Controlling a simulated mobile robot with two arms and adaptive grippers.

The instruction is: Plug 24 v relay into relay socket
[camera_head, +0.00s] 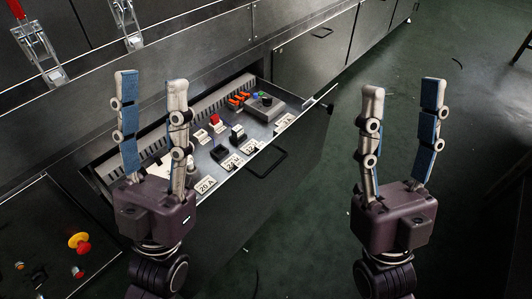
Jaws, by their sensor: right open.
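An open drawer (290,146) holds small electrical parts with white label cards. A card that seems to read 24 V (233,162) stands at the drawer's front edge, with a dark block (219,153) just behind it. A black-and-white block (237,133) sits further right. Which part is the 24 V relay and which is the relay socket, I cannot tell for sure. My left gripper (151,80) is upright, open and empty; it covers the drawer's left part. My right gripper (403,86) is upright, open and empty, right of the drawer over the floor.
A grey box with a black knob (265,104) and orange connectors (240,98) lie at the drawer's far end. A red part (215,119) is mid-drawer. A panel with a red-and-yellow button (79,241) is at lower left. The green floor (440,120) at right is largely clear.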

